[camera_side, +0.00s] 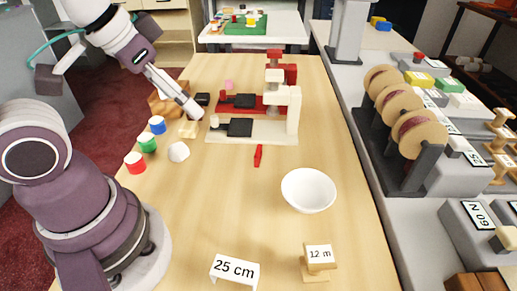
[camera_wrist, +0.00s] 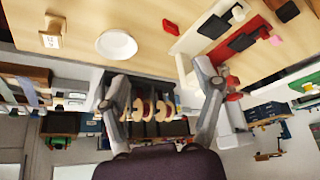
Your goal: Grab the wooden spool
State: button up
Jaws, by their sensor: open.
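A wooden spool (camera_side: 318,258) with a "12 m" label stands on the table's near end, right of the "25 cm" sign. It also shows at the top left of the wrist view (camera_wrist: 52,32). My gripper (camera_side: 192,108) is in the air over the far left part of the table, well away from the spool. In the wrist view my gripper (camera_wrist: 160,80) has its two fingers wide apart with nothing held between them.
A white bowl (camera_side: 308,190) stands beyond the spool. Red and cream presses (camera_side: 255,138) stand behind it. Paint-like pots (camera_side: 147,144) line the left edge. A rack of large reels (camera_side: 398,110) and other small wooden spools (camera_side: 499,165) are on the right counter.

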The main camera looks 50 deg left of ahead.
jog(key=shift+o, duration=0.2)
jog(key=n+g, duration=0.6)
jog(key=n, duration=0.4)
send_over(320, 254)
jog(key=f, duration=0.7)
jog(key=a+f, duration=0.1)
jog(key=f, duration=0.2)
jog(key=shift+f, duration=0.3)
jog(key=f, duration=0.6)
jog(key=d+f, duration=0.1)
jog(key=f, duration=0.3)
jog(key=c, duration=1.2)
